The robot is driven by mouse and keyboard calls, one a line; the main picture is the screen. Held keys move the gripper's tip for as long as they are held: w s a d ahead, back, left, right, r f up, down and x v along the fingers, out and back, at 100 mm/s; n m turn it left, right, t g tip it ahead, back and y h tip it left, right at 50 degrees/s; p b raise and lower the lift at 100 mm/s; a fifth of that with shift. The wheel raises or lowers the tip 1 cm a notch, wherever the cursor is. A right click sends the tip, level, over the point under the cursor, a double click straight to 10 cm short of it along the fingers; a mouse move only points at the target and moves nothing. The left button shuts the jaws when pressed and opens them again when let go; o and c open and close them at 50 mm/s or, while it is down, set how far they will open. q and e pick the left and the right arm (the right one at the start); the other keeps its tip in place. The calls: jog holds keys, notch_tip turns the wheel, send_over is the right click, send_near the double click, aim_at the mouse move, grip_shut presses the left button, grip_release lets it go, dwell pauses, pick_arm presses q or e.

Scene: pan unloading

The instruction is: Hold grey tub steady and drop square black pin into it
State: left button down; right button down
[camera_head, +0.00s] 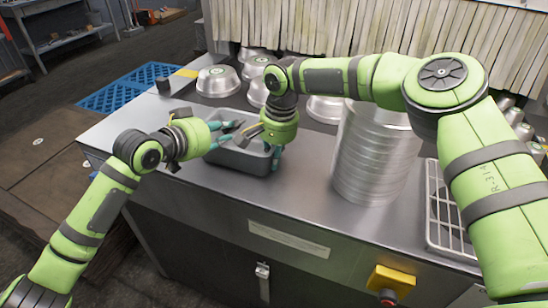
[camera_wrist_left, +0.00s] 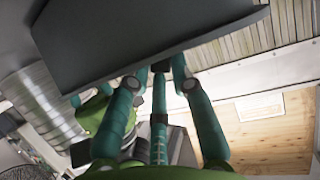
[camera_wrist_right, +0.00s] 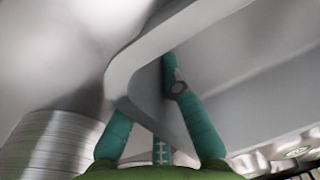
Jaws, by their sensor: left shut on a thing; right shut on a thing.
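The grey tub (camera_head: 238,160) stands on the metal worktop. My right gripper (camera_head: 271,150) is shut on its right side wall. In the right wrist view the fingers straddle the tub's rim (camera_wrist_right: 135,75), one reaching inside. My left gripper (camera_head: 222,133) is at the tub's upper left, its fingers pointing right over the rim. It is shut on a small dark piece, seemingly the square black pin (camera_wrist_left: 160,67), mostly hidden by the fingertips. The tub's dark side (camera_wrist_left: 150,35) appears to fill the top of the left wrist view.
A tall stack of round metal pans (camera_head: 372,155) stands close right of the tub. Several upturned pans (camera_head: 217,81) lie behind. A wire rack (camera_head: 450,215) is at the right. The worktop (camera_head: 290,205) in front of the tub is clear.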

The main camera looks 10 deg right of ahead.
pick_arm(q)
jog(key=c, duration=1)
grip_release()
jog(key=shift+s+f, duration=0.1)
jog(key=shift+f, duration=0.15)
jog(key=shift+s, duration=0.1)
jog(key=v, duration=1.2)
jog(key=shift+a+r, duration=0.1)
jog(key=shift+r, duration=0.35)
